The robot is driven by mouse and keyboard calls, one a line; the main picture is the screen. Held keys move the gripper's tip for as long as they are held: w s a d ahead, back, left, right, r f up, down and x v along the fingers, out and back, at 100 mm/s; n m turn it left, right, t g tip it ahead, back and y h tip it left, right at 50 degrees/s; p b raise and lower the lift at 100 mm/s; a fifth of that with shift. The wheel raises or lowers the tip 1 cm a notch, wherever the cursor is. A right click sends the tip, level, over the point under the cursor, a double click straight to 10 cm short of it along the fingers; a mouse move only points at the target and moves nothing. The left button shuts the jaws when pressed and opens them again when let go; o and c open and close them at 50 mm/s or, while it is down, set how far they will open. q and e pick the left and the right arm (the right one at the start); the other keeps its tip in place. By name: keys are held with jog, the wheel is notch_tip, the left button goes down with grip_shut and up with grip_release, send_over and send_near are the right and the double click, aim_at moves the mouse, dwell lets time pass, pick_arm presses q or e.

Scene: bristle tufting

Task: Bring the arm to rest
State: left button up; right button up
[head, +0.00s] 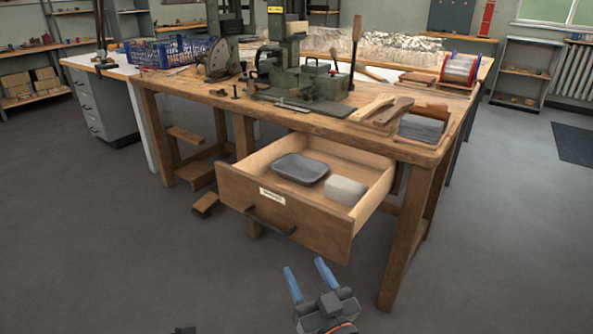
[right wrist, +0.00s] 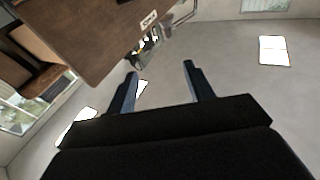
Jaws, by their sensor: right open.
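My right gripper (head: 306,268) is low in front of the workbench, at the bottom middle of the head view. Its two blue fingers are spread, with nothing between them. In the right wrist view the fingers of my right gripper (right wrist: 160,72) also stand apart and empty over blurred grey floor. The gripper is nearer to me than the open drawer (head: 250,212) and apart from it in the picture. A small dark shape shows at the bottom edge of the head view, left of the gripper; I cannot tell what it is. My left gripper is not recognisable.
The drawer sticks out of the wooden workbench (head: 190,92) and holds a dark grey tray (head: 300,169) and a pale block (head: 345,190). The floor in front is clear.

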notch_tip(320, 180, down, 9)
jog(key=d+g+h+p, duration=0.2)
jog(key=g+p, duration=0.1)
jog(key=g, duration=0.3)
pick_arm(q)
jog(key=s+a+r+m+g+y+p, duration=0.1)
jog(key=s+a+m+g+y+p, duration=0.2)
jog(key=s+y+p, duration=0.45)
pick_arm(e)
jog(key=s+d+f+g+h, duration=0.35)
jog(key=s+g, duration=0.25)
jog(key=s, duration=0.2)
pick_arm(q)
jog(key=s+d+r+n+g+p, duration=0.1)
jog(key=s+d+r+p, duration=0.2)
jog(key=s+r+p, duration=0.2)
jog(key=s+d+r+n+p, duration=0.2)
jog(key=s+d+r+p, duration=0.2)
jog(key=r+p, duration=0.8)
jog(key=p, duration=0.3)
jog(key=shift+s+d+g, duration=0.15)
jog(key=shift+s+g, duration=0.25)
pick_arm(e)
jog(key=s+d+r+m+g, duration=0.1)
jog(key=s+d+r+g, duration=0.3)
jog(key=s+r, duration=0.6)
jog(key=shift+s+d+r+m, duration=0.3)
jog(key=shift+s+d, duration=0.75)
jog(key=shift+d, duration=0.05)
jog(key=shift+h, duration=0.25)
